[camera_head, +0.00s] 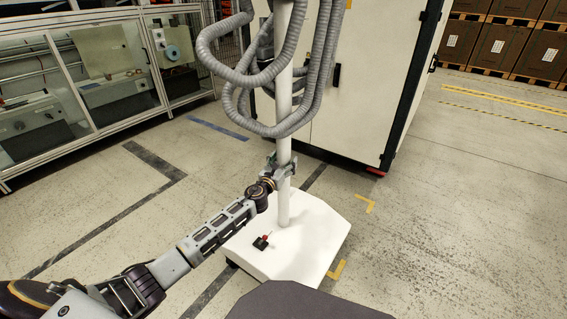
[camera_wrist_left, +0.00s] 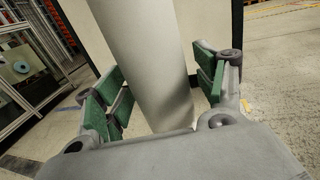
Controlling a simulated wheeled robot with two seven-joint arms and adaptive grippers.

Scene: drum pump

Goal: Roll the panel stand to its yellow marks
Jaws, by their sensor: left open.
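The panel stand has a white wheeled base (camera_head: 300,238) and a white upright pole (camera_head: 284,130) with grey hoses around its upper part. Yellow corner marks lie on the floor to the right of the base, one farther off (camera_head: 367,203) and one by its near right corner (camera_head: 337,270). My left gripper (camera_head: 284,166) is at the pole above the base. In the left wrist view the pole (camera_wrist_left: 152,60) stands between its open green-padded fingers, with a gap showing at the right finger. My right gripper is not in view. The panel itself is out of view.
A white cabinet (camera_head: 360,90) stands just behind the stand. Glazed machine enclosures (camera_head: 80,85) line the left side. Boxes on pallets (camera_head: 500,48) stand at the far right. The floor to the right (camera_head: 460,200) is clear.

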